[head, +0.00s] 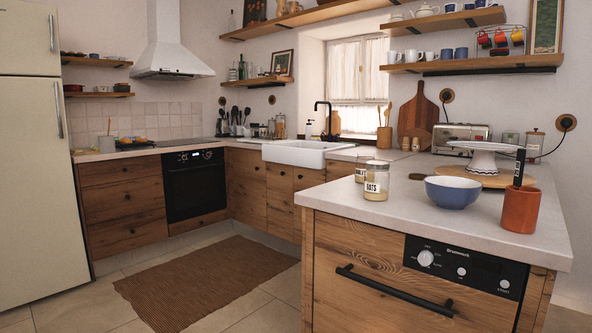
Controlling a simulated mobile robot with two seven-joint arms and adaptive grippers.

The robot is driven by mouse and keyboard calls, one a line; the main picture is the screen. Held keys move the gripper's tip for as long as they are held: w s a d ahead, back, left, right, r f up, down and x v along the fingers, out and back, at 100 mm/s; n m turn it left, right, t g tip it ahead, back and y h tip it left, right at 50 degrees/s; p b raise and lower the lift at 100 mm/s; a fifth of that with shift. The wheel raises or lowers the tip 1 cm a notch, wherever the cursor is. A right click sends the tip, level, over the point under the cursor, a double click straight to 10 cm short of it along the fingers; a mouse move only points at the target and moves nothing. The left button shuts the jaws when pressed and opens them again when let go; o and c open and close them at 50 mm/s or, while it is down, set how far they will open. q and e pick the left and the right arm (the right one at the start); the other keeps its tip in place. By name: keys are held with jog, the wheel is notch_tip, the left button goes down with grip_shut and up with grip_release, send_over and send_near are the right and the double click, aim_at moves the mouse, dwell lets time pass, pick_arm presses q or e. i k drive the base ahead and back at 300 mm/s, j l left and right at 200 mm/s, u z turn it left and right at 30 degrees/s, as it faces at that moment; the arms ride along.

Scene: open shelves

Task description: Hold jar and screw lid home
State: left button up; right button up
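A glass jar labelled OATS (376,184) stands upright on the near counter, close to its left edge. A second, smaller-looking jar (360,173) stands just behind it to the left. I cannot tell clearly whether the OATS jar's top is covered. Neither of my grippers shows in the head view.
A blue bowl (453,191) and a terracotta pot (520,208) with a dark upright item stand right of the jar. A white cake stand (483,155) is on a round wooden board (460,172) behind. The counter's front strip (420,218) is clear.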

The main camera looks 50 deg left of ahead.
aim_at(361, 158)
jog(key=i+j+u, duration=0.1)
jog(key=u, duration=0.35)
jog(key=i+u, duration=0.25)
jog(key=u, duration=0.2)
jog(key=i+u, duration=0.2)
jog(key=u, duration=0.25)
jog(key=i+l, duration=0.15)
jog(key=i, duration=0.25)
